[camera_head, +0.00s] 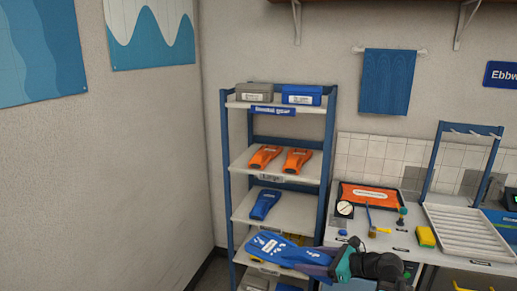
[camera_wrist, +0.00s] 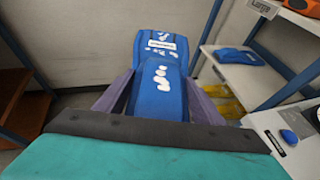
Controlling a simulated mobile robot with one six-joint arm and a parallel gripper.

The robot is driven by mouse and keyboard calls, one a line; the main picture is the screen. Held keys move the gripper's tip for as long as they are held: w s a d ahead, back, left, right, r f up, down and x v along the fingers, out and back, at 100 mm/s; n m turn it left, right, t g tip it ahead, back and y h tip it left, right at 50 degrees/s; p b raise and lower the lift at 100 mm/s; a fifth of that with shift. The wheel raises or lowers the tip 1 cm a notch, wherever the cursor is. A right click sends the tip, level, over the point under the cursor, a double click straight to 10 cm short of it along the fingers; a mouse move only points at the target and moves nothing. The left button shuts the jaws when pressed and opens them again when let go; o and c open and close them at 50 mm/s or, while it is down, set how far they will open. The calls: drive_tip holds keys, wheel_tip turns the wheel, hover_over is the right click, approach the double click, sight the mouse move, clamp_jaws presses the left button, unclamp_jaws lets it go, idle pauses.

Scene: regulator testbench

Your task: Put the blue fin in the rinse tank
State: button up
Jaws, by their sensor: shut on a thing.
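A blue fin (camera_head: 272,248) with white marks is held in my gripper (camera_head: 326,262), in front of the lower part of the shelf rack. In the wrist view the fin (camera_wrist: 160,58) points away from me, and its near part sits between the two purple fingers of my gripper (camera_wrist: 158,98). A second blue fin (camera_head: 265,204) lies on a middle shelf of the rack; it shows partly in the wrist view (camera_wrist: 238,56). I cannot make out a rinse tank for certain in either view.
The blue-framed rack (camera_head: 226,170) holds orange fins (camera_head: 265,157) and boxes (camera_head: 302,94) on upper shelves, yellow items lower down. At right, a workbench (camera_head: 380,240) carries an orange case (camera_head: 368,196), a gauge (camera_head: 344,208), a yellow block (camera_head: 426,237) and a ribbed drain tray (camera_head: 468,233).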

wheel_tip(320, 180, down, 8)
drive_tip(key=b, duration=0.8)
drive_tip(key=shift+f, duration=0.25)
wheel_tip(320, 180, up, 16)
drive_tip(key=p, duration=1.5)
drive_tip(key=shift+f+p, duration=0.1)
drive_tip(key=shift+p, duration=0.3)
drive_tip(key=shift+s+f, duration=0.1)
